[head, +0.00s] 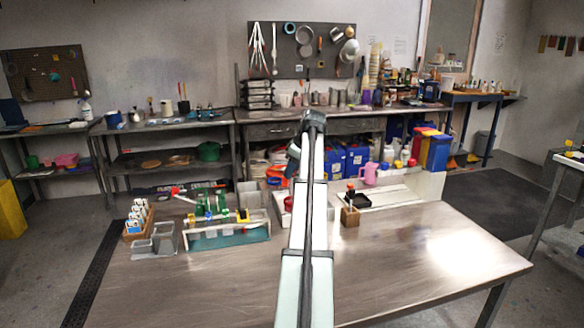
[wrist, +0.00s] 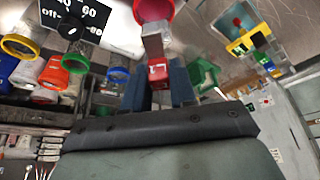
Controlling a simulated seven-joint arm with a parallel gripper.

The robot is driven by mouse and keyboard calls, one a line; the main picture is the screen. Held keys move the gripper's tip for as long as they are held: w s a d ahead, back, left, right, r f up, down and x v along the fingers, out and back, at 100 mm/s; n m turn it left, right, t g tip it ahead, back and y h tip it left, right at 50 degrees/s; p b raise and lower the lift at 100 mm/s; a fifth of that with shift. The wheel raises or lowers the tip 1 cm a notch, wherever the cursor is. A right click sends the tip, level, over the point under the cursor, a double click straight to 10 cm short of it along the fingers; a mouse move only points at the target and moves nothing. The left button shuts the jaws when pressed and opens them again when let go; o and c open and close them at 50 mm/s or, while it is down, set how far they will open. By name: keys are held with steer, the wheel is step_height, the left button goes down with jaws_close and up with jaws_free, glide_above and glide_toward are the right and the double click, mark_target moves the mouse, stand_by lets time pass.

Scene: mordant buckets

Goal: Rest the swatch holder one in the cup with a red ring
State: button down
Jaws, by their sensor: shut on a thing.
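In the wrist view my gripper (wrist: 160,86) has its two blue-grey fingers closed on a red block-like piece with a grey-brown flat part, which I take to be the swatch holder (wrist: 157,71). The cup with a red ring (wrist: 152,11) is at the top edge, cut off by the frame. The holder's grey-brown end points at this cup and overlaps its rim in the picture; I cannot tell whether it is inside. In the head view my arm hides the fingers and the holder.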

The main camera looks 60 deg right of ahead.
mark_target(292, 192)
steer(key=shift+f, duration=4.35)
steer(key=shift+f, duration=0.1)
steer(key=c, duration=0.8)
jaws_free()
steer(key=v, duration=1.4)
steer(key=shift+w, duration=0.2)
